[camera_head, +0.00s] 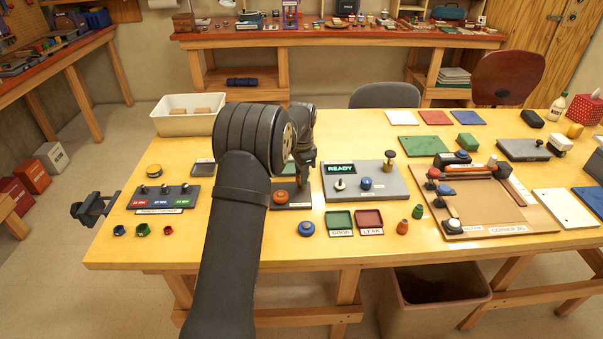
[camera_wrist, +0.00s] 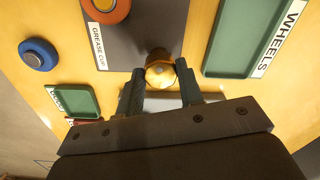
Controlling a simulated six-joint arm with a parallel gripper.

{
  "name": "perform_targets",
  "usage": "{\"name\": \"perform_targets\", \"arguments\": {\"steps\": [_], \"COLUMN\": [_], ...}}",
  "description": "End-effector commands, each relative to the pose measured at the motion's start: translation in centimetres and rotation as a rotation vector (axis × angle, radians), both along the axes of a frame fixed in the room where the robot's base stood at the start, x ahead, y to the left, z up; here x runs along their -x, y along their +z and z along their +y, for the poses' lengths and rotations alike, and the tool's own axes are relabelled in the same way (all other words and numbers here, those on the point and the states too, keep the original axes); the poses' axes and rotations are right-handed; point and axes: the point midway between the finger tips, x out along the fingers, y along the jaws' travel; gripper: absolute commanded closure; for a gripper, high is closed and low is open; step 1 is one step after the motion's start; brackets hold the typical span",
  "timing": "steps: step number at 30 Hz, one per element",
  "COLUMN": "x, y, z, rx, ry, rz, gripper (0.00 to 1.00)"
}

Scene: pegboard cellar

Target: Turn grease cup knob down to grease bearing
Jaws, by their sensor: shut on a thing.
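The grease cup's brass knob (camera_wrist: 160,72) is round and shiny and sits at the edge of a dark plate labelled GREASE CUP (camera_wrist: 120,45). My gripper (camera_wrist: 160,80) is shut on this knob, with one dark finger on each side of it in the wrist view. In the head view the plate (camera_head: 298,193) shows partly beside my arm. The cup's body and any bearing under the knob cannot be made out.
A green tray labelled WHEELS (camera_wrist: 240,65) lies close beside the knob. A blue round part (camera_head: 306,228) and the GOOD tray (camera_head: 340,222) and LEAK tray (camera_head: 369,221) are near. A grey READY station (camera_head: 400,190) stands to the right. The front table edge is mostly clear.

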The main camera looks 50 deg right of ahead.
Motion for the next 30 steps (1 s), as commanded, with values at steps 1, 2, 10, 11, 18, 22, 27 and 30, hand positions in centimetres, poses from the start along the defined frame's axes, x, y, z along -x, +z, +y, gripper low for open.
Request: {"name": "perform_targets", "arguments": {"steps": [1,2,10,11,18,22,27,30], "x": [-0.1,-0.1,0.0,-0.1,0.0,0.0,0.0,0.0], "y": [0.1,0.1,0.1,0.1,0.1,0.0,0.5,1.7], "z": [0.0,0.0,0.0,0.0,0.0,0.0,0.0,0.0], "rx": [0.001,0.001,0.001,0.002,0.000,0.000,0.002,0.002], "ry": [-0.005,-0.007,-0.009,-0.009,-0.008,-0.008,-0.007,-0.007], "rz": [-0.002,-0.002,-0.002,-0.001,-0.001,-0.001,-0.001,-0.001], "gripper": [0.89,0.89,0.89,0.89,0.44,0.44,0.44,0.44]}}
